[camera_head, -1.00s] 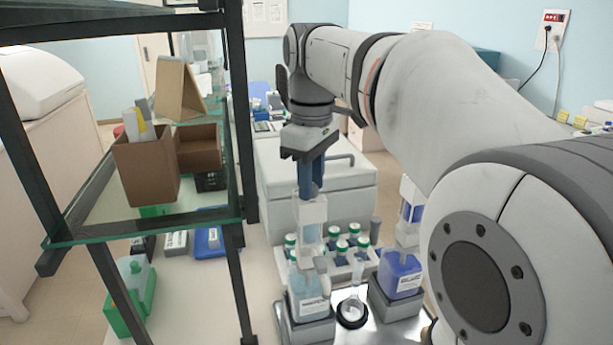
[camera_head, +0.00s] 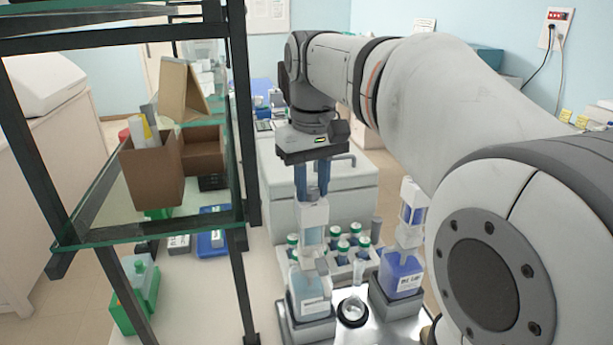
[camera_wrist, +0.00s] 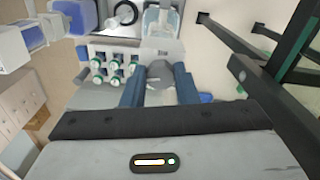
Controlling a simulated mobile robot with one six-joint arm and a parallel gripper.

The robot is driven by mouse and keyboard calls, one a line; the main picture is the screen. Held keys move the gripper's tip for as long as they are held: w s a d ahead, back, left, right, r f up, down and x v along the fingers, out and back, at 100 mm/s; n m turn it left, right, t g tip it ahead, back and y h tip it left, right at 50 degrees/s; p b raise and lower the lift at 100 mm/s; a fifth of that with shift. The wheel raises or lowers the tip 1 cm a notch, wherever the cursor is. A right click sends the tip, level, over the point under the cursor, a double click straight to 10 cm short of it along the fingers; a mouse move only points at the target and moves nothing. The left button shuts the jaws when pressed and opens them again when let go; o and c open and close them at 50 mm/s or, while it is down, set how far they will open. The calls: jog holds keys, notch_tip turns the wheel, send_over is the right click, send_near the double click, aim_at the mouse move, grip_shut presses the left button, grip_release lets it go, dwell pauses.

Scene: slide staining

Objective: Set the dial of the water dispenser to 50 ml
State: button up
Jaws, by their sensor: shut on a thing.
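The water dispenser has a white upper body (camera_head: 313,222) on a clear bottle of pale blue liquid (camera_head: 312,293). In the wrist view its bottle (camera_wrist: 160,22) is at the top. My gripper (camera_head: 313,192) points down onto the top of the dispenser, its two blue fingers shut on the dial. In the wrist view, the grey dial (camera_wrist: 160,72) shows between the fingers of my gripper (camera_wrist: 160,88). The dial's marks and setting cannot be read in either view.
A second dispenser with dark blue liquid (camera_head: 401,275) stands to the right. A small glass vessel (camera_head: 353,309) sits between the two. Several green-capped bottles (camera_head: 344,246) stand behind. A glass shelf (camera_head: 100,232) with a dark frame is close on the left.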

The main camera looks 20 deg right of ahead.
aim_at(312, 191)
jog(key=shift+m, duration=1.2)
jog(key=o, duration=1)
jog(key=shift+r, duration=0.1)
notch_tip(312, 191, up, 8)
jog(key=shift+f, duration=0.2)
